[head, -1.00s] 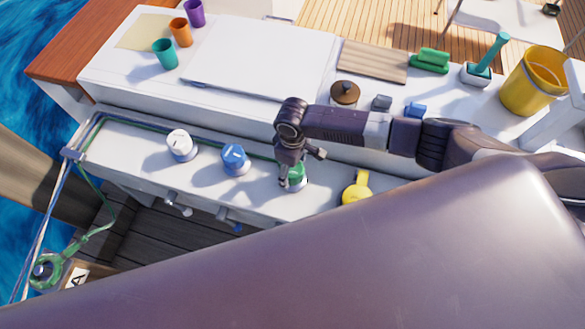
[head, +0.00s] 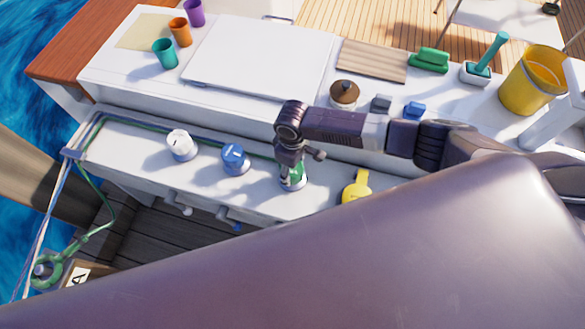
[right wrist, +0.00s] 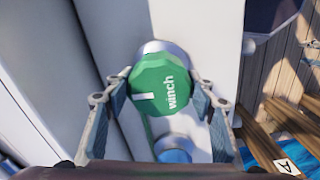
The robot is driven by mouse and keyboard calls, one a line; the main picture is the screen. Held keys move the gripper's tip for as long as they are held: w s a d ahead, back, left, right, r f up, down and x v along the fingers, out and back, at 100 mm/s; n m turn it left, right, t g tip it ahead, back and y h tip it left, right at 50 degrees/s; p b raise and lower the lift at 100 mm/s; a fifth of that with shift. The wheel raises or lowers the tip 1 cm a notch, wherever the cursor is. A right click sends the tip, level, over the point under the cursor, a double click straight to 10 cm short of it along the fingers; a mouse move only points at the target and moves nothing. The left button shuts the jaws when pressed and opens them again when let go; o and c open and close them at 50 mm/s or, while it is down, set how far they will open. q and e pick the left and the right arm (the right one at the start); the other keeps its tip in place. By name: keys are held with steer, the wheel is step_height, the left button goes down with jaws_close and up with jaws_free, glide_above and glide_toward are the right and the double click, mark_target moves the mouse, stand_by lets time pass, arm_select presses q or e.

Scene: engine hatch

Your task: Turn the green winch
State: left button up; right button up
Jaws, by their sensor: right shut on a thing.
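The green winch (head: 293,179) stands on the lower white ledge in the head view, partly hidden by my right gripper (head: 291,165). My left gripper does not show in the head view.
A white winch (head: 181,145) and a blue winch (head: 235,159) stand left of the green one. A yellow winch (head: 356,188) is to its right. A brown-lidded pot (head: 344,93) sits on the counter behind. My own large arm link covers the lower foreground.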

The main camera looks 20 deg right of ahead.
steer(key=shift+s+r+m+p, duration=0.1)
steer(key=shift+r+m+p, duration=0.1)
steer(key=shift+m+p, duration=1.2)
steer(key=shift+p, duration=0.1)
steer(key=m+p, duration=0.2)
steer(key=m, duration=0.1)
steer(key=shift+f+m+p, duration=0.1)
steer(key=shift+m+p, duration=0.8)
steer(key=shift+m, duration=0.2)
steer(key=o, duration=1.2)
steer(key=shift+c, duration=0.2)
